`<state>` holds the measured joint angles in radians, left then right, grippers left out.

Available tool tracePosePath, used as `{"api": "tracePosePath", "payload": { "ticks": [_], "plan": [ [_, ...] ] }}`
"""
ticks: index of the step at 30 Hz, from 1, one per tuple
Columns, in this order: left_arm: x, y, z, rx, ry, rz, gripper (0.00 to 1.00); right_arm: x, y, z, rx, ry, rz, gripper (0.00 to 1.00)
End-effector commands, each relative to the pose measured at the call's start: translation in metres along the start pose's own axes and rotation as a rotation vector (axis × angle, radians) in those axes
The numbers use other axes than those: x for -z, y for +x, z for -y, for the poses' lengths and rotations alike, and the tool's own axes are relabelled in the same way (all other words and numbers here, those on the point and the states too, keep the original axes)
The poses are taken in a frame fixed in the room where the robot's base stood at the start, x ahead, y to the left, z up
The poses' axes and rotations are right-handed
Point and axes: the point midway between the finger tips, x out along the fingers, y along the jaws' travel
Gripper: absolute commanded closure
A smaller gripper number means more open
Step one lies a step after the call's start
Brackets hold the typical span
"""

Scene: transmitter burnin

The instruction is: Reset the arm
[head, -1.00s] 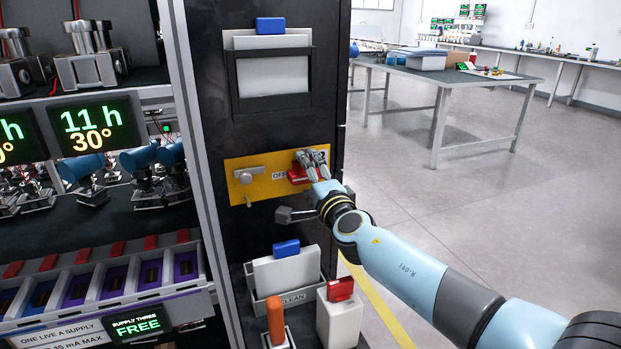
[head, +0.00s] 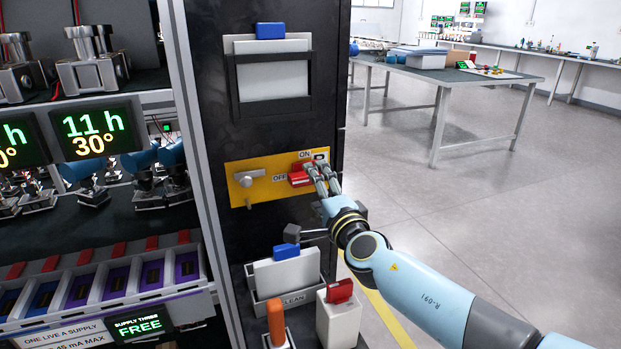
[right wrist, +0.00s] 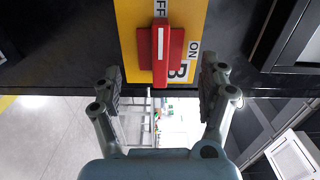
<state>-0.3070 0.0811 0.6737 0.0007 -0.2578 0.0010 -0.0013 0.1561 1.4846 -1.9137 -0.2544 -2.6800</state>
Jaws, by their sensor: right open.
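The yellow switch plate (head: 268,178) is on the black cabinet panel, with a grey handle (head: 245,178) at its left and a red switch (head: 300,176) between the OFF and ON labels. In the right wrist view the red switch (right wrist: 160,52) has a white line along its bar, and the OFF and ON labels show beside it. My right gripper (head: 314,168) is at the right side of the red switch. My left gripper is not seen.
Racks with displays (head: 90,134) stand at left. Open floor and a table (head: 450,80) lie at right.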

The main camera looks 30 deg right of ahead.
Motion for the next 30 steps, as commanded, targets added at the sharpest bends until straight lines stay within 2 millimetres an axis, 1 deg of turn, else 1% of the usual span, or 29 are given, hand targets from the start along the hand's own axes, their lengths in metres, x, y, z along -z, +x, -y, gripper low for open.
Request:
{"api": "tracePosePath", "payload": {
  "ticks": [3, 6, 21, 23, 26, 29, 30],
  "plan": [
    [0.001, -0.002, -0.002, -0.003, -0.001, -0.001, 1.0, 0.0, -0.009, 0.001, 0.0, 0.001, 0.0, 0.23],
    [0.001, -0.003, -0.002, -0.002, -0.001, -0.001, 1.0, 0.0, -0.013, 0.0, -0.001, 0.002, 0.0, 0.23],
    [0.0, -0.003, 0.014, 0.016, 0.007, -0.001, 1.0, 0.0, -0.014, 0.0, 0.0, 0.002, 0.0, 0.23],
    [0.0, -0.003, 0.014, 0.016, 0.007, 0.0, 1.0, 0.001, -0.015, 0.001, 0.003, 0.025, -0.006, 0.23],
    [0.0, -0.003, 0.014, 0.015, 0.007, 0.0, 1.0, 0.011, -0.022, 0.01, 0.025, 0.201, -0.053, 0.23],
    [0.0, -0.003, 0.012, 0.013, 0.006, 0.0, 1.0, 0.035, -0.04, 0.023, 0.078, 0.596, -0.158, 0.23],
    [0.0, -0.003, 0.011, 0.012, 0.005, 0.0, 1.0, 0.047, -0.051, 0.027, 0.109, 0.806, -0.213, 0.23]
  ]
}}
